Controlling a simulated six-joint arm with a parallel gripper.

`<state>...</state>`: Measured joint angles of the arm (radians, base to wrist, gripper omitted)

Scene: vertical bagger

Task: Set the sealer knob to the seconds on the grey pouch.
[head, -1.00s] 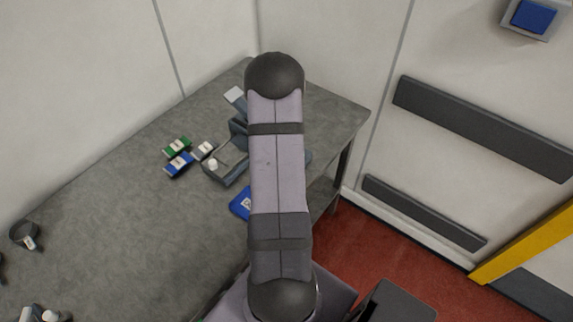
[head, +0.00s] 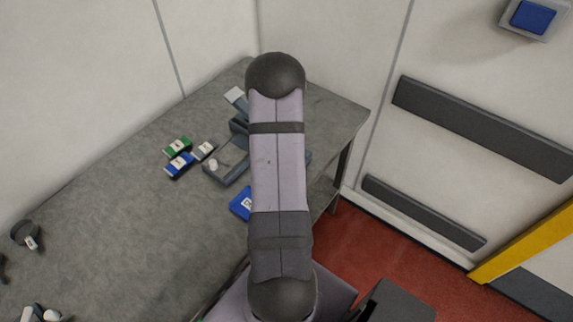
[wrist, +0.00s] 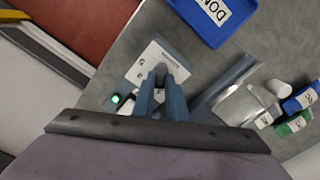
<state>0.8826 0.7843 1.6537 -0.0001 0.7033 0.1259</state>
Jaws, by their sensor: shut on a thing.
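My gripper (wrist: 160,80) points down at the white dial panel (wrist: 138,75) of the sealer in the wrist view. Its fingers are shut on the sealer knob, which they mostly hide. Dark marks show on the panel around it, too small to read surely. A green light (wrist: 115,99) glows at the panel's corner. The grey pouch (head: 207,149) lies beside the sealer in the head view, with a white label too small to read. It also shows partly in the wrist view (wrist: 264,119). My arm hides the gripper and knob in the head view.
A green pouch (head: 178,146) and a blue pouch (head: 178,166) lie by the grey one. A blue tray (wrist: 204,14) with a white label stands near the panel. The sealer's grey bar (wrist: 224,82) is beside my fingers.

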